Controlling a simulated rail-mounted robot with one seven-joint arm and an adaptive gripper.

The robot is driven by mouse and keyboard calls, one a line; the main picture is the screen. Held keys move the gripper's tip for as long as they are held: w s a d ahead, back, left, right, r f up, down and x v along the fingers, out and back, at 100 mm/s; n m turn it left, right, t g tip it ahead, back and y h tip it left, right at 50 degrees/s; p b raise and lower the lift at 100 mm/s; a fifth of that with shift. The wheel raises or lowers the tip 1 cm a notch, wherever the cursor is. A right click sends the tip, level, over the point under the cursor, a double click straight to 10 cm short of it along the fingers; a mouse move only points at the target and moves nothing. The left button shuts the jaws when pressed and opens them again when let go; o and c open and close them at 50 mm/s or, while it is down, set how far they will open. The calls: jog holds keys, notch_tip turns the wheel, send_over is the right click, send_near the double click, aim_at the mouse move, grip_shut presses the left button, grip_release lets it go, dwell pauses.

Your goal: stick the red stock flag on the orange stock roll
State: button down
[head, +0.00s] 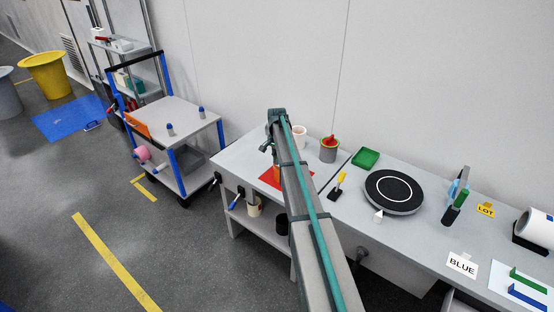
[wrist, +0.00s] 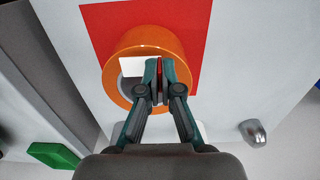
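The orange stock roll (wrist: 118,82) stands on a red mat (wrist: 190,25), seen from above in the wrist view. In the head view the orange roll (head: 277,173) is mostly hidden behind my arm. My gripper (wrist: 160,68) is over the roll's opening. Its fingers are closed together with a thin red piece (wrist: 160,80), which looks like the red stock flag seen edge-on, between them. A white rectangular patch (wrist: 134,66) shows beside the left fingertip, over the opening. I cannot tell whether the flag touches the roll.
A grey cup (head: 328,152) with red and green items, a green tray (head: 365,158) and a black turntable (head: 394,190) stand to the right on the bench. A black stand with a yellow top (head: 338,184) is nearer. A cart (head: 180,115) stands to the left.

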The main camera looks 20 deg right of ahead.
jog(key=shift+f+b, duration=0.35)
jog(key=shift+f, duration=0.6)
jog(key=c, duration=1.8)
grip_release()
jog(key=shift+c, duration=0.2)
jog(key=o, duration=0.6)
jog(key=shift+r, duration=0.1)
notch_tip(320, 180, up, 12)
